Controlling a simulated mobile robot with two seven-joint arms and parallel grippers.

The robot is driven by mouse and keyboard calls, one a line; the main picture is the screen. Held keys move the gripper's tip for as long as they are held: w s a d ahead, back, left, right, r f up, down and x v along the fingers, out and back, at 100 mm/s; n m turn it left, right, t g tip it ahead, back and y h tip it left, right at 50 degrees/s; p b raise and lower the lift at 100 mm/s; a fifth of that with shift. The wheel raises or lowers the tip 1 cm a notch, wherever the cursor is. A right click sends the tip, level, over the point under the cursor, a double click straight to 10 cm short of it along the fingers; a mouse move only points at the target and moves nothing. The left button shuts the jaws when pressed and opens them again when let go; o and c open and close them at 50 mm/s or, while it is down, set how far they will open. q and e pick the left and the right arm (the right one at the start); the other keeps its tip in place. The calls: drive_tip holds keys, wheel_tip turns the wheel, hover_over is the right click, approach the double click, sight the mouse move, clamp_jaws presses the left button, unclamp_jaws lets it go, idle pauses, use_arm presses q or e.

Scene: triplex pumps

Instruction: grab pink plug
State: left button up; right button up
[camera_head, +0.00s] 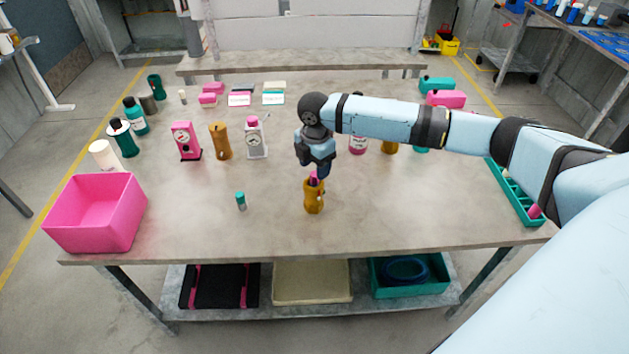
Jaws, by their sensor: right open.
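A small pink plug (313,179) sits at the top of an ochre pump body (314,197), which stands upright near the front middle of the table. My right gripper (317,172) points down right above that body, with its fingers open at the plug. The fingers partly hide the plug, and I cannot tell whether they touch it. Another small pink piece (535,211) lies in the green tray (513,192) at the table's right edge. My left gripper is not in view.
A small teal-capped piece (241,201) stands left of the ochre body. A pink bin (97,213) is at the front left. Behind stand a pink pump (186,141), another ochre body (221,142) and a grey pump (256,139). The front right table surface is clear.

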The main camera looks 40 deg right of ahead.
sight(314, 173)
wheel_tip(314, 173, down, 3)
drive_tip(key=shift+a+f, duration=0.1)
drive_tip(key=shift+c, duration=0.5)
drive_tip(key=c, duration=0.9)
